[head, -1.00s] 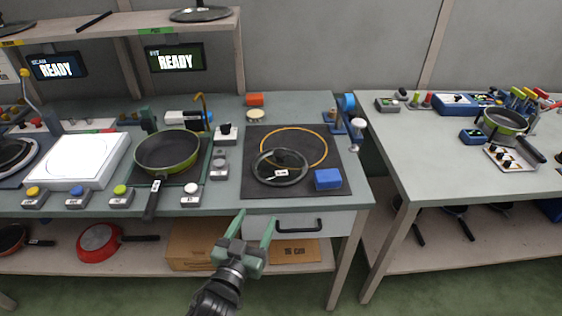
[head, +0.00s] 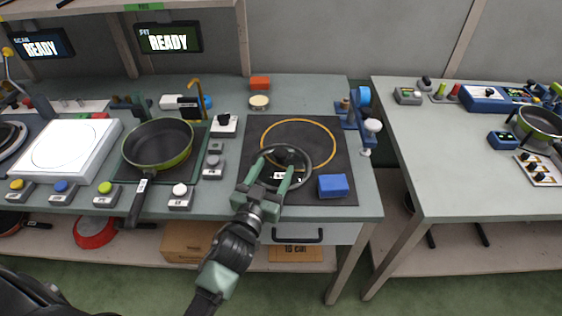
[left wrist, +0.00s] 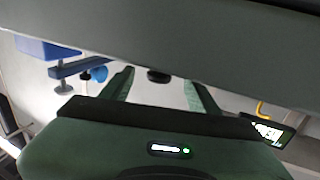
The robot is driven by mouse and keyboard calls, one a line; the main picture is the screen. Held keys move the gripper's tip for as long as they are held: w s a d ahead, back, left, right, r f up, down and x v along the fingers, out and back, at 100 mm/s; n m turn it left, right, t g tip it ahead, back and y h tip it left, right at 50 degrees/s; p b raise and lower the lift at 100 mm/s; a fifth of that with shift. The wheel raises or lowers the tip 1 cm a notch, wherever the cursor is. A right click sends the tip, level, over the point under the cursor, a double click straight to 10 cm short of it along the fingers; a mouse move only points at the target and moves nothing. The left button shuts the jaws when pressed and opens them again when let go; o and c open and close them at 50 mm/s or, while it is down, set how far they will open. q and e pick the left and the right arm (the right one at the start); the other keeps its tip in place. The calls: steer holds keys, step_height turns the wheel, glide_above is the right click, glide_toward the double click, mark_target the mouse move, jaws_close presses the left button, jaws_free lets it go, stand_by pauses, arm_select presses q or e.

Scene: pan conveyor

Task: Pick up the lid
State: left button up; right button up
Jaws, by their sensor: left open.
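The lid (head: 284,157) is round, with a dark rim, a dark knob and a small white label. It lies on the black mat (head: 343,145) at the front, overlapping the yellow ring. My left gripper (head: 277,167) is open. In the head view its two green fingers reach over the lid's front part, on either side of the label, close to the knob. In the left wrist view the open fingers (left wrist: 159,90) show with a small dark piece between them, which looks like the knob. I cannot tell whether they touch it. My right gripper is not in view.
A blue block (head: 333,186) sits right of the lid. A green pan (head: 158,146) stands left of the mat, beside small control boxes. A blue stand (head: 354,119) is at the table's right edge. A gap separates the second table (head: 430,150).

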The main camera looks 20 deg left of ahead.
mark_target(279, 159)
arm_select(q)
steer(key=w, duration=0.4)
steer(key=shift+d, duration=0.1)
jaws_close()
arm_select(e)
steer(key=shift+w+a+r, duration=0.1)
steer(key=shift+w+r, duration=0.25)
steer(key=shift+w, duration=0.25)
arm_select(q)
steer(key=shift+r, duration=0.15)
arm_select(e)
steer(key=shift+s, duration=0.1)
